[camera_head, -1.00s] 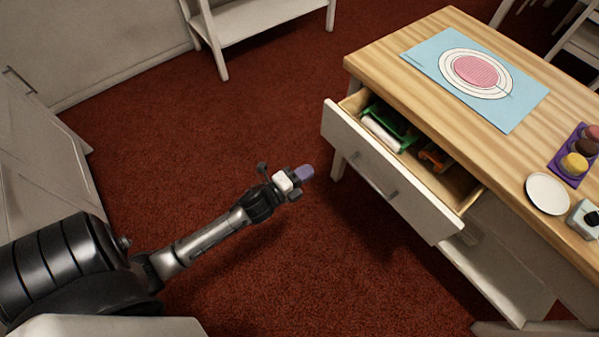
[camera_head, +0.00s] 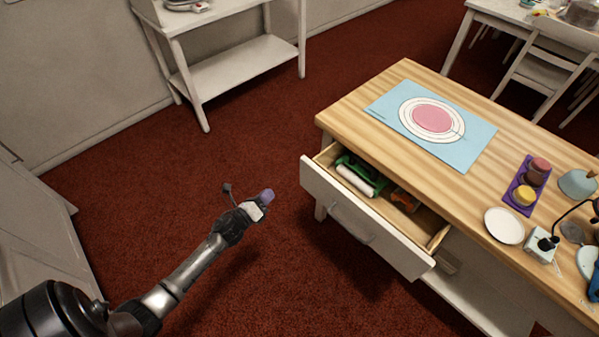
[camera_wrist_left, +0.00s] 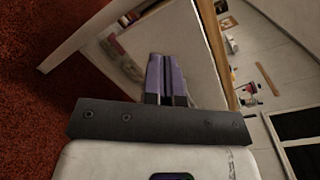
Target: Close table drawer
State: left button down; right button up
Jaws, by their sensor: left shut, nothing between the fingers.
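The table drawer (camera_head: 362,222) is pulled out from the wooden-topped table (camera_head: 352,122). Its white front has a bar handle (camera_head: 352,224). My right gripper is not in view.
On the tabletop are a blue mat (camera_head: 470,146) with a pink disc, a purple tray (camera_head: 518,186) with small cakes, and a white plate (camera_head: 504,226). A white shelf stand (camera_head: 240,66) stands at the back. Red carpet (camera_head: 240,135) is clear around my left gripper.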

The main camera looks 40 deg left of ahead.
pick_arm(q)
jog(key=f+m, duration=0.1)
jog(key=m, duration=0.2)
jog(key=m+h+b, duration=0.2)
jog(key=m+b, duration=0.1)
jog(key=m, duration=0.5)
send_near(305, 172)
jog(key=w, duration=0.7)
jog(key=shift+w+d+f, duration=0.15)
jog(key=shift+w+d, duration=0.15)
jog(key=shift+d, duration=0.1)
